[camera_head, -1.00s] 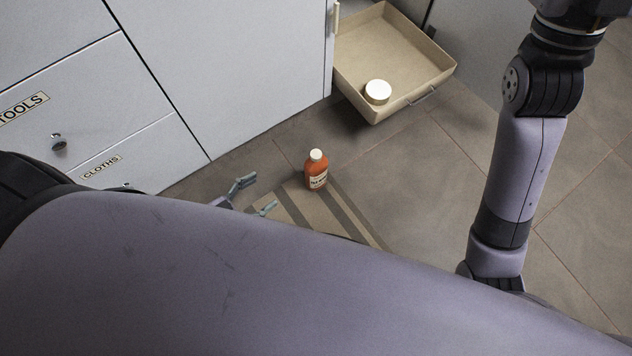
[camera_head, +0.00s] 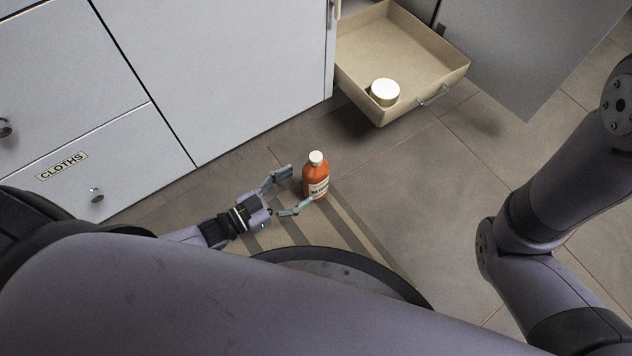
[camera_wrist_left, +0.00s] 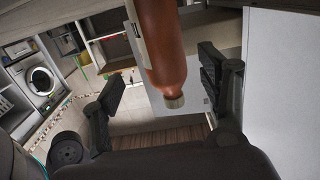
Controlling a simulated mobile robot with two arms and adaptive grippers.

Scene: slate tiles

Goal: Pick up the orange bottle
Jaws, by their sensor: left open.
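The orange bottle (camera_head: 316,177) has a pale cap and a white label. It stands upright on a striped mat (camera_head: 345,228) on the floor. My left gripper (camera_head: 302,190) is open, its two fingers pointing at the bottle from the left, with the fingertips close to the bottle's near side. I cannot tell whether they touch it. In the left wrist view the bottle (camera_wrist_left: 163,45) appears between the two spread fingers (camera_wrist_left: 163,85), ahead of them. My right arm shows at the right of the head view, but its gripper is out of view.
An open beige drawer (camera_head: 440,72) holding a round white-lidded container (camera_head: 385,92) juts out behind the bottle. Grey cabinet fronts (camera_head: 220,75), one drawer labelled CLOTHS (camera_head: 62,167), stand at the left. Tiled floor (camera_head: 420,180) to the bottle's right is clear.

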